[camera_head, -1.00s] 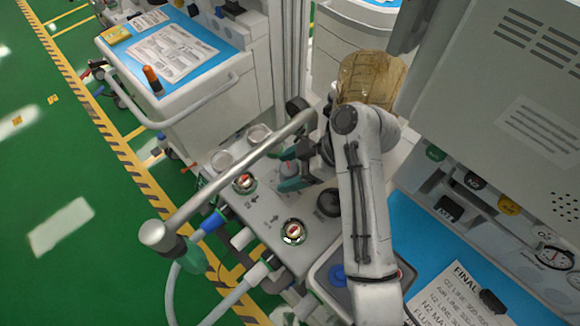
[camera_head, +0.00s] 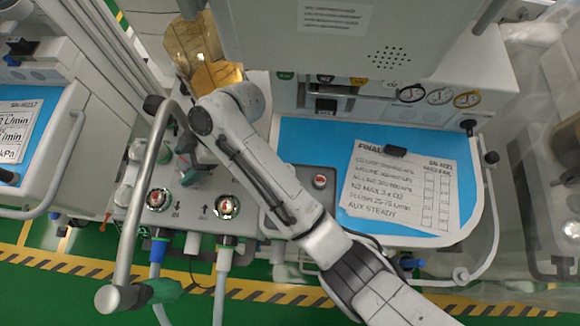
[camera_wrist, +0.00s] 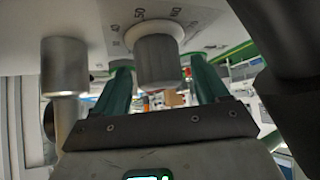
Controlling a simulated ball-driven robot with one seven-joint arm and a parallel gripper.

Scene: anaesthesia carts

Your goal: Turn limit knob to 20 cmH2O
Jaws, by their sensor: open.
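The limit knob (camera_wrist: 158,62) is a grey ribbed cylinder on a pale collar, with printed scale numbers around it, in the upper middle of the wrist view. I cannot read its setting. My gripper (camera_wrist: 163,84) is open, with one green finger on each side of the knob. Gaps show between the knob and both fingers. In the head view my gripper (camera_head: 185,160) is at the cart's control block (camera_head: 192,208), partly hidden by my arm, and the knob is not clear there.
A metal bar (camera_head: 138,190) crosses left of my gripper. Two round red-centred valves (camera_head: 228,207) sit in front, with hoses below. A metal post (camera_wrist: 65,70) stands left of the knob. A blue worktop (camera_head: 315,145) with a checklist (camera_head: 400,185) lies right.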

